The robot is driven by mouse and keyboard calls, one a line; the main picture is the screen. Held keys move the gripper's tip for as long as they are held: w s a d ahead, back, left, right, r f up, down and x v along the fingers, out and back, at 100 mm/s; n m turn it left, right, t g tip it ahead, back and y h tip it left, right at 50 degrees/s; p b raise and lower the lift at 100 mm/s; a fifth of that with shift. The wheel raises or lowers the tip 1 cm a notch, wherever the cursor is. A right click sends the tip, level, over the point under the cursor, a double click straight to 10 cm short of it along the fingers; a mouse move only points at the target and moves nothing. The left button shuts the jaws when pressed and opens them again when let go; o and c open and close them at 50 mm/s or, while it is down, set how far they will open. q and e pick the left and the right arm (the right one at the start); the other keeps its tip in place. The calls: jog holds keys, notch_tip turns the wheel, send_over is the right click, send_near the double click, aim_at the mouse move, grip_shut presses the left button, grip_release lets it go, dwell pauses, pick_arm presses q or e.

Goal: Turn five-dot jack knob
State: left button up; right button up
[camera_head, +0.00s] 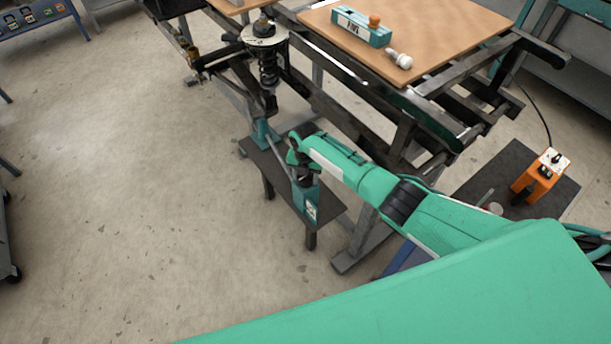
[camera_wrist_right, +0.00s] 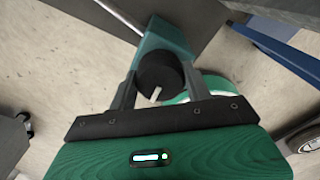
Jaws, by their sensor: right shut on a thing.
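A teal jack (camera_head: 307,203) stands at the near end of a low dark stand. Its pale label is too small for me to count dots. My right gripper (camera_head: 300,165) is over the top of this jack. In the right wrist view, a round black knob (camera_wrist_right: 158,72) with a white pointer line sits on the teal jack body (camera_wrist_right: 168,36). The two fingers of my right gripper (camera_wrist_right: 161,80) are on either side of the knob and shut on it. A second teal jack (camera_head: 264,133) stands at the stand's far end, under the spring strut. My left gripper is out of view.
The dark low stand (camera_head: 268,172) carries both jacks. A spring strut (camera_head: 267,68) rises beside the dark metal frame. A wooden board (camera_head: 440,35) holds a teal box (camera_head: 361,26) and a white part (camera_head: 398,59). Orange equipment (camera_head: 540,175) stands at right. The floor at left is clear.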

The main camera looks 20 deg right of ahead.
dwell(0.3)
jog(key=o, duration=1)
jog(key=shift+r, duration=0.15)
notch_tip(320, 180, up, 14)
jog(key=shift+f, duration=0.2)
